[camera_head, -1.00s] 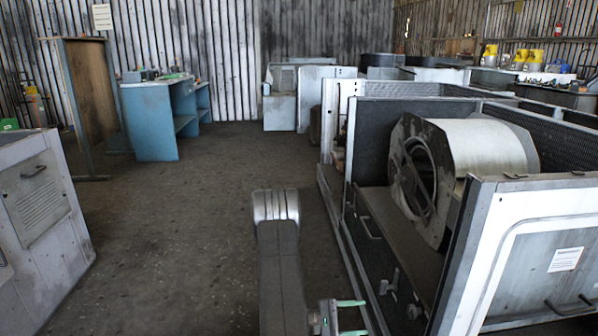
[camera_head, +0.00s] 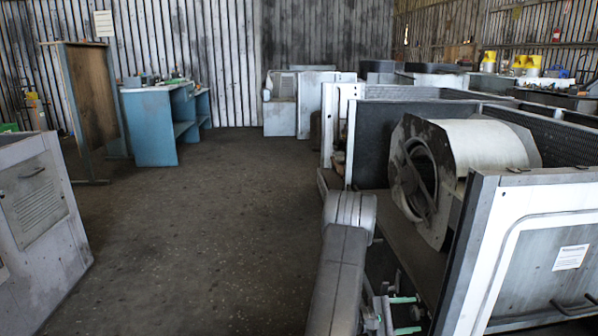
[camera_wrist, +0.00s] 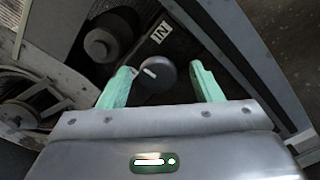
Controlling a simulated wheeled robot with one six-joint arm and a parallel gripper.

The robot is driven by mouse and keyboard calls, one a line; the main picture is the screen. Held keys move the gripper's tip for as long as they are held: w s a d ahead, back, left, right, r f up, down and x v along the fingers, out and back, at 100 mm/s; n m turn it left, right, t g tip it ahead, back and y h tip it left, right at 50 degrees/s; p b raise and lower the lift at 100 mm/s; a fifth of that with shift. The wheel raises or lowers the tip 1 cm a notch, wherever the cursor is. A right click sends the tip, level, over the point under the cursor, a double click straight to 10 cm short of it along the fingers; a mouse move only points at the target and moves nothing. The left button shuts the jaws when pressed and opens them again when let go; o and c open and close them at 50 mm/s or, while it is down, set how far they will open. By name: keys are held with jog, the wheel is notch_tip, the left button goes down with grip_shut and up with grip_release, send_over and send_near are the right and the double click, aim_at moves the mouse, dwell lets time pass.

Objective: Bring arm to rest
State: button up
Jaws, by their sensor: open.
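My gripper (camera_head: 404,315) is low in the head view, in front of the open side of the blower housing. Its two green fingers are spread in the wrist view (camera_wrist: 160,74), with no object held. A dark round knob (camera_wrist: 150,74) with a white mark shows between the fingers; I cannot tell whether they touch it. The blower housing (camera_head: 487,143), a pale drum with a dark round opening, sits in the metal cabinet at the right.
An "IN" label (camera_wrist: 160,33) and a grey round part (camera_wrist: 103,44) lie beyond the fingers. The cabinet's white panel (camera_head: 530,240) stands close at the right. A grey cabinet (camera_head: 40,215) stands at left, a blue bench (camera_head: 150,125) further back. The floor (camera_head: 200,240) between is clear.

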jog(key=n+p, duration=0.4)
jog(key=p, duration=0.1)
jog(key=shift+w+a+r+n, duration=0.1)
jog(key=shift+a+r+n, duration=0.05)
jog(key=shift+r+n, duration=0.25)
jog(key=n+p, duration=0.4)
jog(key=p, duration=0.1)
jog(key=shift+w+f+n, duration=0.1)
jog(key=shift+n, duration=0.3)
jog(key=shift+a+f, duration=0.2)
jog(key=shift+a, duration=1.35)
